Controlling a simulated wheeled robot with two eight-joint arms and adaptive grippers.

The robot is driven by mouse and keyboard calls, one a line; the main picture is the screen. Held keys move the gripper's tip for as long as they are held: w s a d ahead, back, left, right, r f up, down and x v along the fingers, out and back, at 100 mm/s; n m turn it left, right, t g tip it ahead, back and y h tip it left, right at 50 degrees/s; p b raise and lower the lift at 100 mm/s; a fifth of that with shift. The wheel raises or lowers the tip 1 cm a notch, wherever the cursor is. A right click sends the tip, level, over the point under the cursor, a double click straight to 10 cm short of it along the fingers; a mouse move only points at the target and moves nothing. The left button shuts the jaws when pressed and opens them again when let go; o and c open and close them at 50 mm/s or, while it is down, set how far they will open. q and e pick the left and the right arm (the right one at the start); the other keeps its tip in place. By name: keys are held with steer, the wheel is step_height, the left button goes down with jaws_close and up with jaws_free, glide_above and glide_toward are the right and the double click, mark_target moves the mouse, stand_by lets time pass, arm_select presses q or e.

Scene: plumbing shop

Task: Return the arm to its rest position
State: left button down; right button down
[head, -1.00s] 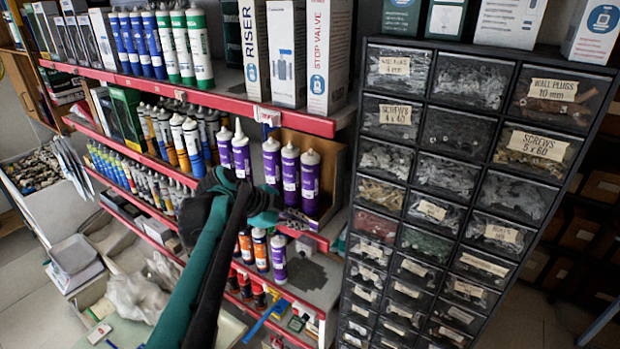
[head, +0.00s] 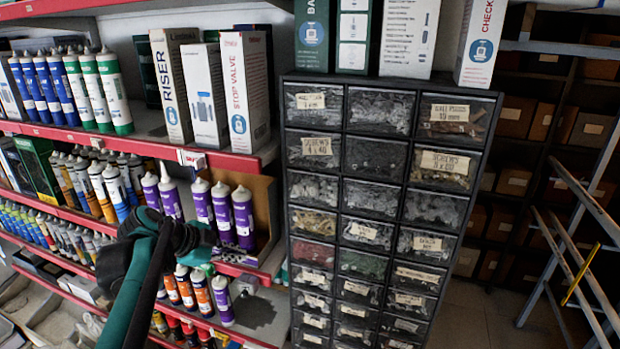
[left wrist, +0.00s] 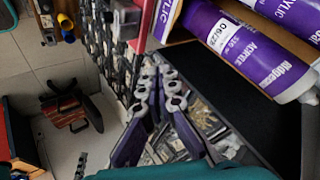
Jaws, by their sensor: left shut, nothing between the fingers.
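My left arm (head: 135,290), teal and black, comes up from the bottom left in the head view. Its bent wrist end is in front of the shelving, overlapping the purple-labelled tubes (head: 221,211) in the picture. My left gripper (left wrist: 160,68) shows in the left wrist view as purple links with grey round joints, its fingers together and empty. In the head view, the gripper is mostly hidden behind the dark wrist. In the left wrist view, large purple acrylic tubes (left wrist: 232,42) lie close to the upper right of the fingers. My right gripper is not in view.
Red-edged shelves (head: 120,138) hold tubes and boxes on the left. A black drawer cabinet (head: 381,82) with screws and plugs stands right of them. A metal frame (head: 575,235) stands at far right. Bare floor (head: 490,315) shows between cabinet and frame.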

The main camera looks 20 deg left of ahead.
arm_select(q)
steer(key=s+d+f+n+y+b, duration=0.1)
steer(key=s+d+f+n+b, duration=0.4)
steer(key=f+b, duration=0.8)
steer(key=s+d+f+n+y+b, duration=0.2)
steer(key=s+d+f+n+b, duration=0.3)
steer(key=f+b, duration=0.8)
steer(key=s+d+f+n+y+b, duration=0.1)
steer(key=s+d+f+n+b, duration=0.3)
steer(key=f+b, duration=0.9)
steer(key=s+d+f, duration=0.1)
steer(key=s+f, duration=0.2)
steer(key=f, duration=0.9)
steer(key=shift+s+d+f+n+g, duration=0.15)
steer(key=shift+d+f+n+g, duration=0.05)
steer(key=shift+f+n+g, duration=0.2)
